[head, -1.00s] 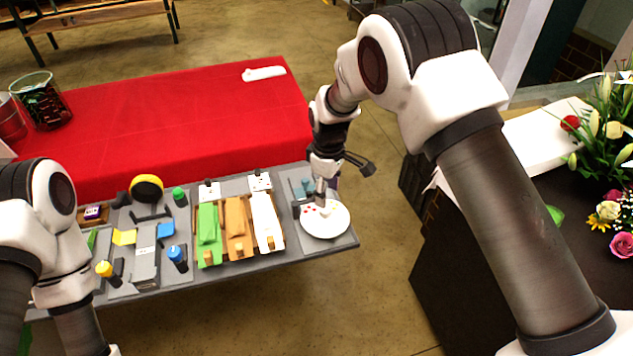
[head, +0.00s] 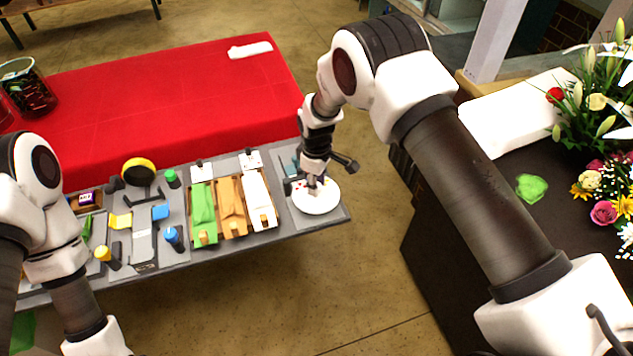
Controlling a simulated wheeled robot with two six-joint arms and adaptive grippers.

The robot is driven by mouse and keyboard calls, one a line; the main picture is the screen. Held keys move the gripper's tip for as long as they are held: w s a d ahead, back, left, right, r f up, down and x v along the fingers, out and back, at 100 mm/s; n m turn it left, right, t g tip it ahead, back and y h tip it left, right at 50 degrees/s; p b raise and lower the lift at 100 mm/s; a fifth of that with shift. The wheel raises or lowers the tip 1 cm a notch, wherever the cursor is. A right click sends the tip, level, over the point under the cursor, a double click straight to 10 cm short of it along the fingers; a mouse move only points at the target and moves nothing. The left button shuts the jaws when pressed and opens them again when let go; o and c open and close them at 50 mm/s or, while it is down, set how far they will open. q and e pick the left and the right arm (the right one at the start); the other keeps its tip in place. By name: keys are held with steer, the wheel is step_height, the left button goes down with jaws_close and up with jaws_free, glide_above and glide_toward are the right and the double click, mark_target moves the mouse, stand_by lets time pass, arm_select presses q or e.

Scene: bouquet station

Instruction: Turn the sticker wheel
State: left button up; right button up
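The sticker wheel (head: 324,205) is a round white disc with small red marks, lying flat on a grey plate at the right end of the grey work board. My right gripper (head: 316,187) points down over the wheel's upper left part, its fingertips at or just above the surface. One finger linkage sticks out to the right. I cannot tell whether the fingers are closed or touching anything. My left arm comes in at the left edge, and its gripper is outside the picture.
Green, orange and white holders (head: 232,207) stand just left of the wheel. Bottles, a yellow-black roll (head: 139,171) and small tools lie further left on the board. A red-covered table (head: 170,110) is behind. A dark table with flowers (head: 603,211) is at the right.

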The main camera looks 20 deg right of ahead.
steer(key=shift+f, duration=0.1)
jaws_close()
steer(key=shift+f+m+b, duration=0.15)
steer(key=shift+m+b, duration=0.2)
steer(key=shift+m, duration=0.05)
steer(key=shift+m+b, duration=0.35)
steer(key=shift+m, duration=0.25)
steer(key=shift+f+m+b, duration=0.1)
steer(key=shift+m+b, duration=0.5)
steer(key=shift+m, duration=0.6)
steer(key=m+b, duration=0.1)
steer(key=m, duration=0.2)
steer(key=shift+m, duration=0.3)
steer(key=m+b, duration=0.1)
steer(key=m, duration=0.4)
steer(key=shift+b, duration=0.35)
steer(key=m, duration=0.4)
steer(key=shift+m+b, duration=0.35)
steer(key=shift+m, duration=0.05)
